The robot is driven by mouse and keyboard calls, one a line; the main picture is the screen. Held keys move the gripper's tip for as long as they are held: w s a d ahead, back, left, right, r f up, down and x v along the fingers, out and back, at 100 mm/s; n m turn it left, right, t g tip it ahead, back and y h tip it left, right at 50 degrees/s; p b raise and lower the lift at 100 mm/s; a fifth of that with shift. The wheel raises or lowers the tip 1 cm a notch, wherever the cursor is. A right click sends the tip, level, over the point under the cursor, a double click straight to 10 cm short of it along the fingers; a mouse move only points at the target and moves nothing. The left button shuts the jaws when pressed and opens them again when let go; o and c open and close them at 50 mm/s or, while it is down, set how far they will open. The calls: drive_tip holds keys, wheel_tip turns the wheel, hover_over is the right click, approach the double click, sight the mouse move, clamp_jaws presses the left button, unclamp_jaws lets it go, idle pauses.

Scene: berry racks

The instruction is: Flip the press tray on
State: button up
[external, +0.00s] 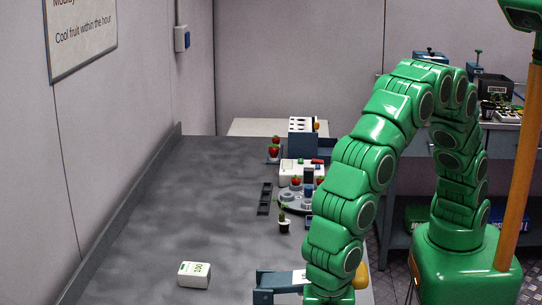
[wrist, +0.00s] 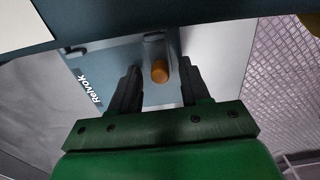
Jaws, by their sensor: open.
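A blue-grey device labelled "Relvok" (wrist: 100,75) fills the middle of the wrist view. An orange-brown knob (wrist: 159,71) on a short pale stem sticks out of its face. My gripper (wrist: 160,68) is open, with one dark finger on each side of the knob; I see a gap on both sides, and cannot tell the depth between them. In the external view a blue frame with a white part (external: 278,284) stands at the bottom edge beside my arm, probably the same device. My gripper is hidden there behind the arm and the frame edge.
A white box with a green display (external: 194,274) lies on the grey counter (external: 150,215) at the left. A potted plant (external: 284,222), a dark strip rack (external: 265,198) and a white unit with red fruit (external: 295,172) stand farther back. The counter's left side is mostly clear.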

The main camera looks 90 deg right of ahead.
drive_tip(key=shift+r, duration=3.9)
drive_tip(key=shift+c, duration=0.4)
drive_tip(key=shift+w+a, duration=0.1)
drive_tip(key=shift+w, duration=0.1)
drive_tip(key=c, duration=0.5)
drive_tip(key=shift+w+a, duration=0.25)
drive_tip(key=shift+w, duration=0.15)
drive_tip(key=shift+c, duration=1.1)
drive_tip(key=shift+w+a+r+h, duration=0.1)
drive_tip(key=shift+w+a+h, duration=0.1)
drive_tip(key=shift+w+h, duration=0.15)
clamp_jaws()
drive_tip(key=shift+w+a+r+h, duration=0.15)
drive_tip(key=shift+a+h, duration=0.45)
drive_tip(key=shift+a, duration=0.35)
drive_tip(key=shift+w+a+h, duration=0.2)
drive_tip(key=shift+a+h, duration=0.45)
drive_tip(key=shift+a, duration=0.3)
drive_tip(key=shift+w+a+r+h, duration=0.15)
drive_tip(key=shift+a+h, duration=0.45)
drive_tip(key=shift+a, duration=0.35)
